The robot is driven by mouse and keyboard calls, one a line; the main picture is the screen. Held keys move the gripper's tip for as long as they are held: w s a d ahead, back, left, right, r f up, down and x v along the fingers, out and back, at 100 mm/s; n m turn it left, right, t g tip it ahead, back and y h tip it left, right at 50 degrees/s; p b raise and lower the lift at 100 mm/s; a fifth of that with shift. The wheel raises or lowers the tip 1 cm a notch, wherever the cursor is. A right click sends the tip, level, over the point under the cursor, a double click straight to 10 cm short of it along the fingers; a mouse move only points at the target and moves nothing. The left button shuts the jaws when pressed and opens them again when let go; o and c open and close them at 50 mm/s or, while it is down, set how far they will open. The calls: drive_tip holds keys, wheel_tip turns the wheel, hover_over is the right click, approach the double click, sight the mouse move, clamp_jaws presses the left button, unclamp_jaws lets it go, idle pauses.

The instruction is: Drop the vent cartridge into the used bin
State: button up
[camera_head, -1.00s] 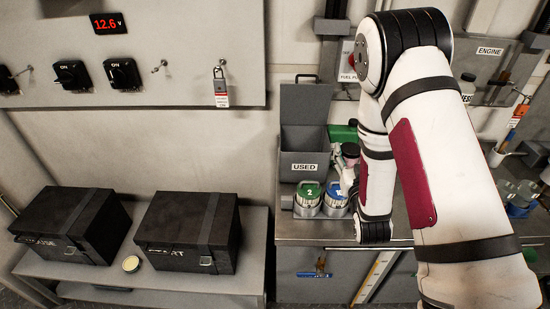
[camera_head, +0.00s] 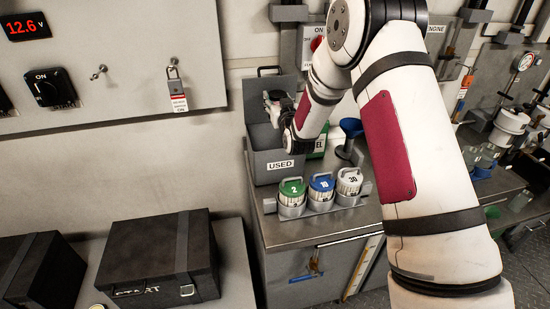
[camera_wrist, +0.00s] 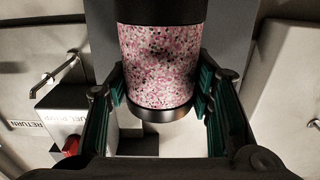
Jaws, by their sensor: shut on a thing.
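My gripper (camera_wrist: 160,88) is shut on the vent cartridge (camera_wrist: 158,65), a pink speckled cylinder with dark ends, seen close in the wrist view between the green-padded fingers. In the head view my gripper (camera_head: 276,104) is small and at the mouth of the used bin (camera_head: 262,167), a grey open-topped box with a USED label and a taller back. The cartridge is too small there to make out clearly. The bin's inside is mostly hidden by its front wall and my arm, so I cannot tell how deep the cartridge sits.
A rack holds green (camera_head: 292,191), blue (camera_head: 321,187) and white (camera_head: 349,182) lidded canisters in front of the bin. A blue funnel-like item (camera_head: 350,135) stands to the right. Black cases (camera_head: 160,256) sit on a lower bench at left. A padlock (camera_head: 174,88) hangs from the wall panel.

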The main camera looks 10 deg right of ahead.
drive_tip(key=shift+f+b, duration=0.6)
drive_tip(key=shift+f, duration=1.4)
drive_tip(key=o, duration=1.3)
drive_tip(key=shift+o, duration=0.2)
drive_tip(key=s, duration=1.2)
